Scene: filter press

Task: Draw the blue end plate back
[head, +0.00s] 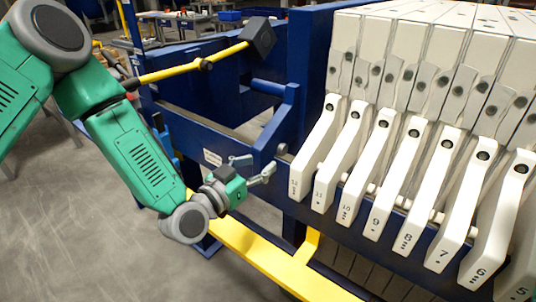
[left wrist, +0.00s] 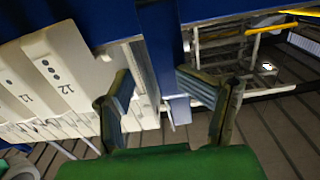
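The blue end plate (head: 308,60) stands upright against the left end of the row of white filter plates (head: 400,70). A blue arm with a grey tip (head: 270,145) sticks out low on its near side. My left gripper (head: 254,170) is just below and left of that tip, its two fingers spread and empty. In the left wrist view the open fingers (left wrist: 165,92) stand either side of a narrow blue upright part (left wrist: 164,50), apparently not gripping it. The handle of white plate 12 (left wrist: 65,70) is left of the fingers. My right gripper is out of view.
The numbered white handles (head: 320,150) crowd close to the right of my left gripper. A blue side rail (head: 215,140) runs behind it. A yellow bar with a black end (head: 220,57) crosses above. A yellow beam (head: 260,255) lies below. Grey floor (head: 80,230) is open at left.

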